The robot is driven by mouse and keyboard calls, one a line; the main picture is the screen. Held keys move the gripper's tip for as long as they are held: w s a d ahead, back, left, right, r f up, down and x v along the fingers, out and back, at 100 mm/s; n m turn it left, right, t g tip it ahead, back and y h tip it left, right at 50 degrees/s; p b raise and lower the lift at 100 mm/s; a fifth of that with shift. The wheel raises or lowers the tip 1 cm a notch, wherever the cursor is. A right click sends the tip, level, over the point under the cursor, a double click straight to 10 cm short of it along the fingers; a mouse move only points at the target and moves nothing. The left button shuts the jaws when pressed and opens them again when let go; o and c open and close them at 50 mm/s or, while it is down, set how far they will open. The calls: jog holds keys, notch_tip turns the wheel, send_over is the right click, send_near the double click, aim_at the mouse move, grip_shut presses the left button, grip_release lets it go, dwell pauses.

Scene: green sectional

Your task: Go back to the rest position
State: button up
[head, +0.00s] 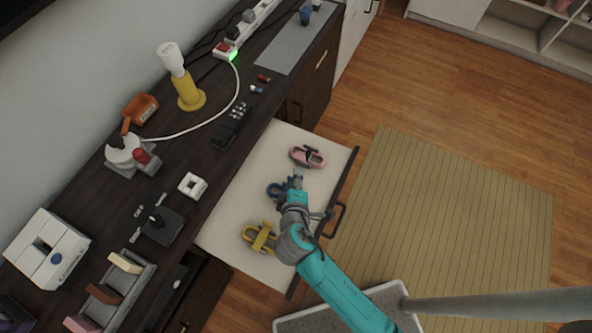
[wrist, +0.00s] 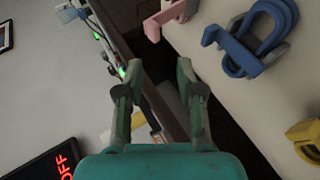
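My gripper (wrist: 158,100) is open, with nothing between its fingers in the wrist view. In the head view my teal arm reaches from the bottom over the open drawer (head: 232,213), and its end hangs near a blue clamp-like object (head: 275,190). The blue object also shows at the upper right of the wrist view (wrist: 240,62), apart from the fingers. A pink one (head: 308,156) lies farther back in the drawer and a yellow one (head: 258,238) lies nearer the front left.
The drawer's handle (head: 336,220) juts out. Wooden floor and a mat (head: 455,220) lie clear at right.

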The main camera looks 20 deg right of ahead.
jog(key=shift+v, duration=0.85)
jog(key=s+d+f+m+y, duration=0.1)
jog(key=s+d+m+y, duration=0.15)
jog(key=s, duration=0.55)
jog(key=s+d+m+y, duration=0.1)
jog(key=s+d+y, duration=0.15)
jog(key=s, duration=0.65)
jog(key=s+d+r+m+t+h, duration=0.1)
jog(key=s+d+r+m+t, duration=0.2)
jog(key=s+r+m, duration=0.5)
jog(key=s+r, duration=0.6)
jog(key=r, duration=0.1)
jog(key=shift+d+m, duration=0.3)
jog(key=shift+m, duration=0.05)
